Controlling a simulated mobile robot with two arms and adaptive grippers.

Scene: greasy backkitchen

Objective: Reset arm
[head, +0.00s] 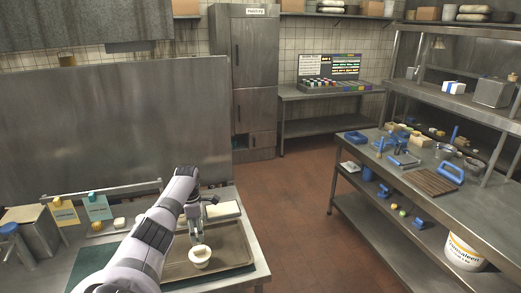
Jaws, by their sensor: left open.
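My left arm comes in from the lower left over the near-left steel table. Its gripper (195,236) points down, open, just above a small white cup (200,256). The cup stands on a brown tray (236,240). The fingertips are close to the cup's rim; I cannot tell whether they touch it. My right gripper does not show.
Yellow and teal cards (97,207) stand at the table's back left. A steel bench (425,190) with blue tools and bowls runs along the right. The red tiled floor (290,215) between is clear.

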